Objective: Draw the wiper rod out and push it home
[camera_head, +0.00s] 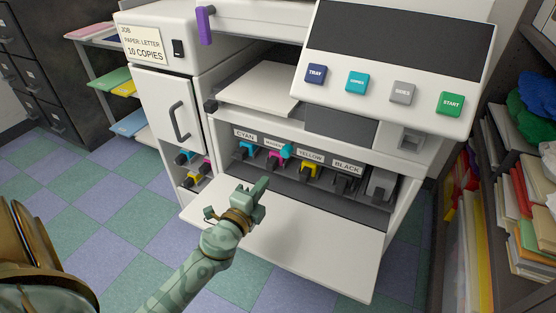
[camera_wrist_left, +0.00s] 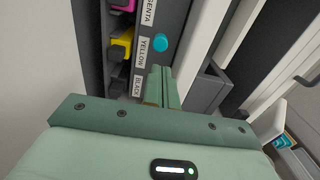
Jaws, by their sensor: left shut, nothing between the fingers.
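The copier's front compartment is open, with a row of toner slots labelled cyan, magenta, yellow and black. A round teal knob (camera_head: 286,150), which looks like the end of the wiper rod, sits between the magenta and yellow labels. It also shows in the left wrist view (camera_wrist_left: 160,43), just beyond the fingertips. The rod's shaft is not visible. My left gripper (camera_head: 263,185) is shut and empty, in front of the slots and above the lowered front door (camera_head: 330,250). Its fingers (camera_wrist_left: 160,77) point toward the slot panel, apart from the knob. My right gripper is not in view.
The yellow cartridge (camera_head: 309,170) and magenta cartridge (camera_head: 272,162) have protruding grips near the knob. The control panel (camera_head: 390,65) overhangs the compartment. A side cabinet door (camera_head: 166,108) stands left; shelves of folders (camera_head: 525,190) stand right.

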